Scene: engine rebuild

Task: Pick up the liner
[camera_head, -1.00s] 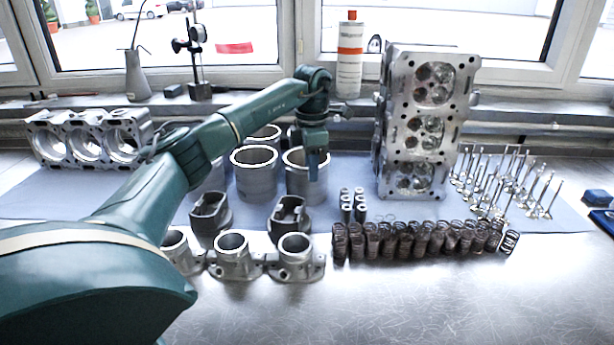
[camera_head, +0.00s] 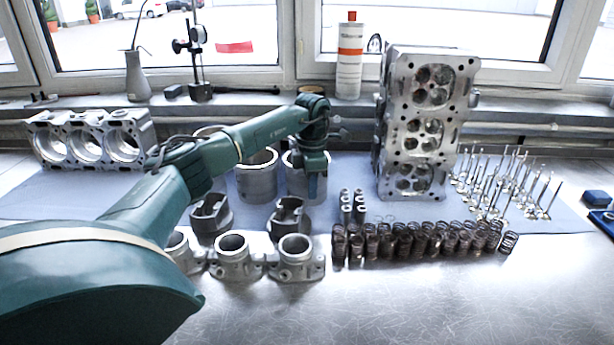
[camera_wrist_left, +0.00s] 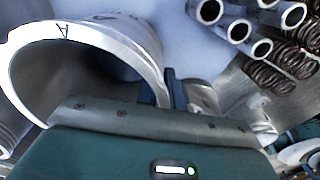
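The liner (camera_head: 296,185) is a grey metal cylinder standing upright on the blue mat, right of another liner (camera_head: 257,180). In the left wrist view a liner (camera_wrist_left: 95,35) shows its open mouth, with a letter A on its rim. My left gripper (camera_head: 313,188) points down at the right part of the liner's rim. In the left wrist view my left gripper (camera_wrist_left: 160,92) has one dark finger just outside the wall and a dark part inside, seemingly straddling it. Whether the fingers press on the wall cannot be told. My right gripper is not in view.
A tall cylinder head (camera_head: 420,130) stands to the right. Dark pistons (camera_head: 288,215) and flanged metal parts (camera_head: 295,257) stand in front. The front right bench is bare.

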